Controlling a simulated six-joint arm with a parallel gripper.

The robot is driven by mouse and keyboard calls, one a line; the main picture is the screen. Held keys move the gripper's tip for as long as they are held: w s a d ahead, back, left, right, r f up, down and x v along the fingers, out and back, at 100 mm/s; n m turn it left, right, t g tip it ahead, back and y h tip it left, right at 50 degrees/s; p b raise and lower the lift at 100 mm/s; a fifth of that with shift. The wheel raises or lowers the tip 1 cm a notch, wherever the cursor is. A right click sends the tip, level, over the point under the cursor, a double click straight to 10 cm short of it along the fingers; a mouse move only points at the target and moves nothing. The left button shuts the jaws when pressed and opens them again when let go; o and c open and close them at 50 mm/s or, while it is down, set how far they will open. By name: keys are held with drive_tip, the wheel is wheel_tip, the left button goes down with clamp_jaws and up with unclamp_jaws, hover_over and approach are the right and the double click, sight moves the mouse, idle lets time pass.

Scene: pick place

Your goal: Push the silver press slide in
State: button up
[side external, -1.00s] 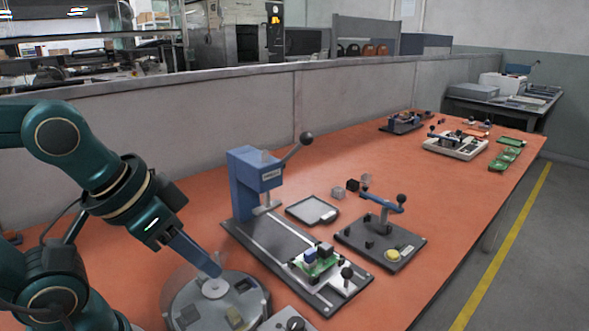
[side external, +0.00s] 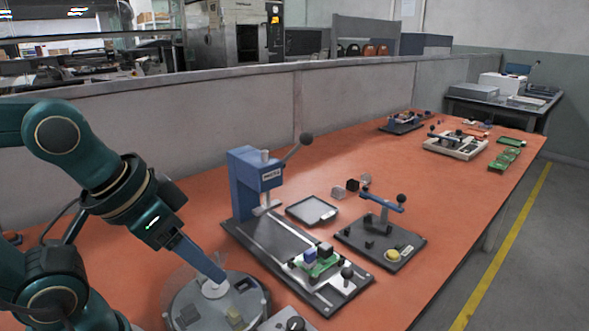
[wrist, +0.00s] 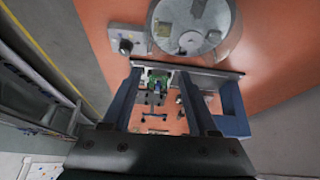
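The silver press slide (side external: 331,292) sits on the dark base of the blue press (side external: 251,184). It is pulled toward the front end, with a black knob (side external: 347,272) there and a green board (side external: 317,265) on it. In the wrist view the green board (wrist: 157,77) shows between my fingers, at a distance. My gripper (side external: 220,279) is over the round grey turntable (side external: 249,313), left of the slide and apart from it. In the wrist view my two blue fingers (wrist: 159,72) stand apart with nothing held. Part of the press (wrist: 236,108) shows at right.
A black-and-grey tray (side external: 312,211) lies beside the press. A dark fixture with a blue lever (side external: 382,201) and yellow button stands right of it. A small grey box with a knob (side external: 290,322) is at the front edge. More fixtures stand farther back.

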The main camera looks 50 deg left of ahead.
drive_tip(key=w+d+r+n, duration=0.1)
drive_tip(key=w+r+n, duration=0.2)
drive_tip(key=w+r, duration=0.3)
drive_tip(key=n+g+h, duration=0.2)
drive_tip(key=n+g, duration=0.1)
drive_tip(key=g, duration=0.1)
hover_over(346, 268)
drive_tip(key=s+a+f+x, duration=0.1)
drive_tip(key=s+a+x, duration=0.1)
drive_tip(key=x, duration=1)
drive_tip(key=shift+a+f, duration=0.1)
drive_tip(key=shift+f, duration=2.2)
clamp_jaws()
drive_tip(key=shift+r, duration=0.1)
